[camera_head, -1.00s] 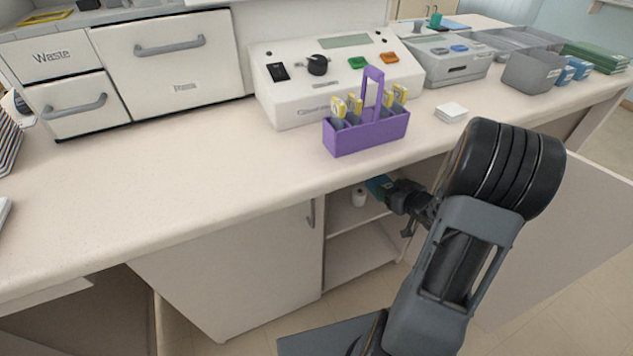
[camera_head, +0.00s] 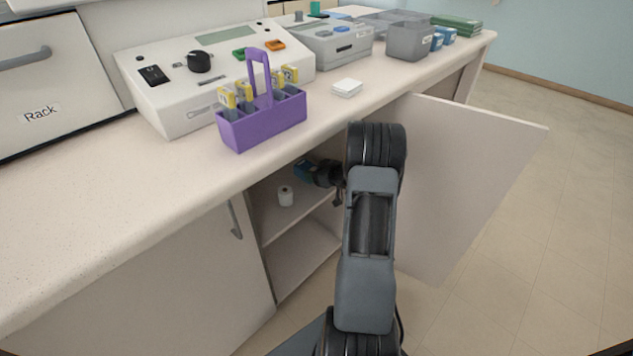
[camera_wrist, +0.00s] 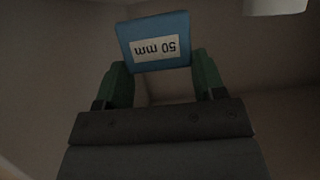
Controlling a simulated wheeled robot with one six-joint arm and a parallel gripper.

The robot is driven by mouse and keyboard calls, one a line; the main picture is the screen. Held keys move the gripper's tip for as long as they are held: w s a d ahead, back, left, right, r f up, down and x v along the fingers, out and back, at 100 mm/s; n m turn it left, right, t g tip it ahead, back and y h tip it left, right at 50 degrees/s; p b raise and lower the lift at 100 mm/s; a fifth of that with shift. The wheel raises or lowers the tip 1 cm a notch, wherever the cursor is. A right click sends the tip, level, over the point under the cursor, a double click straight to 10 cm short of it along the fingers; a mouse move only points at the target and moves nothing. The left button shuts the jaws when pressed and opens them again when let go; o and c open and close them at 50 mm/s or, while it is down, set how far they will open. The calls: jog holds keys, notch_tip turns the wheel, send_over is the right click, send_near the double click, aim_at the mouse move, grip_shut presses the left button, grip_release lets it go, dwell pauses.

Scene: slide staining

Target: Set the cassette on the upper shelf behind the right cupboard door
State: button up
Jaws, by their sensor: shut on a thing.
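My gripper (camera_wrist: 160,85) is shut on the cassette (camera_wrist: 153,30), a blue block with a white label reading "50 mm", upside down in the wrist view. In the head view the cassette (camera_head: 305,171) is a small blue shape inside the cupboard, under the countertop and above the upper shelf (camera_head: 299,217). Whether it touches the shelf cannot be told. The right cupboard door (camera_head: 463,185) stands wide open to the right of my arm. My arm partly hides the cupboard opening.
The left cupboard door (camera_head: 190,285) shows to the left of the opening. The countertop edge lies above; a purple rack (camera_head: 262,124) with yellow-topped items stands on it.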

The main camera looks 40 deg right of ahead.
jog(key=shift+w+d+f, duration=0.15)
jog(key=shift+f, duration=0.05)
jog(key=shift+w+d+f+b, duration=0.15)
jog(key=shift+f+b, duration=0.25)
jog(key=shift+f, duration=0.5)
jog(key=shift+w+d+f+b, duration=0.1)
jog(key=shift+f+b, duration=0.25)
jog(key=shift+f, duration=0.55)
jog(key=shift+f, duration=0.15)
jog(key=o, duration=1)
jog(key=shift+o, duration=0.2)
jog(key=shift+s+r, duration=0.2)
jog(key=shift+r, duration=0.05)
jog(key=p+v, duration=0.3)
jog(key=v, duration=0.8)
jog(key=shift+s, duration=0.3)
